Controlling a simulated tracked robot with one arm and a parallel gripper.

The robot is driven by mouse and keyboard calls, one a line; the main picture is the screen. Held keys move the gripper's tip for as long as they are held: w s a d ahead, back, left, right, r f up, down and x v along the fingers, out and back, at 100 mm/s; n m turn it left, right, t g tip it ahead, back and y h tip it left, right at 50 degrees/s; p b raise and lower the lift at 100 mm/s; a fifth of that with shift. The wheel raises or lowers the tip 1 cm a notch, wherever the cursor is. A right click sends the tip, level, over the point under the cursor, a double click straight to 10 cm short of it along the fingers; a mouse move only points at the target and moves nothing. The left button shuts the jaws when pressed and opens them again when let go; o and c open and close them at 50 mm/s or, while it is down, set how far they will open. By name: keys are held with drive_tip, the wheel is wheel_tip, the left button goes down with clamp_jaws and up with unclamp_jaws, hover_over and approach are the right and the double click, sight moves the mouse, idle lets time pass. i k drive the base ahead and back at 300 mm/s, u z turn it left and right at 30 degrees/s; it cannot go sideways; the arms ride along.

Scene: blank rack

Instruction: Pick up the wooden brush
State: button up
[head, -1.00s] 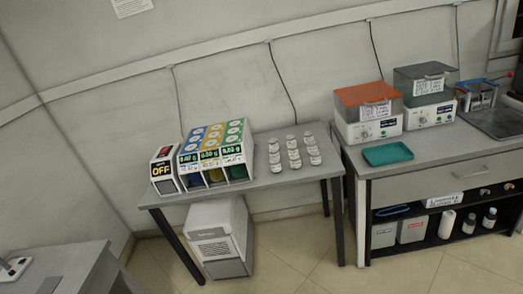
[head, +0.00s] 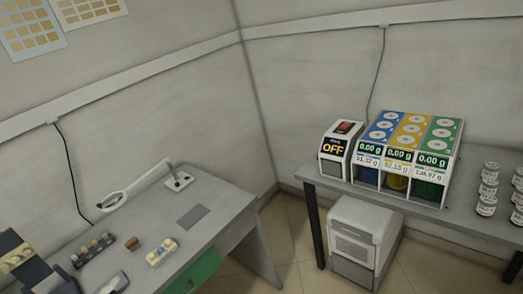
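A small brown object (head: 134,244), possibly the wooden brush, is on the grey bench at the lower left; it is too small to identify surely. Near it lie a pale tray with small coloured items (head: 162,252) and a dark rack with several small pieces (head: 93,250). A flat grey object (head: 114,283) lies at the bench's front. My gripper is not in view.
A magnifier lamp (head: 140,187) and a grey plate (head: 193,216) are on the left bench, which has a green drawer (head: 195,272). At right, a table (head: 480,232) carries an OFF box (head: 340,150), coloured dispensers (head: 410,155) and several jars (head: 487,190). A white unit (head: 362,240) stands below.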

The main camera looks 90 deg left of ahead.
sight(132, 243)
drive_tip(key=u, duration=1.25)
drive_tip(key=i, duration=0.15)
drive_tip(key=u, duration=2.1)
drive_tip(key=k, duration=0.95)
drive_tip(key=u, duration=0.25)
drive_tip(key=i, duration=0.95)
drive_tip(key=z, duration=0.1)
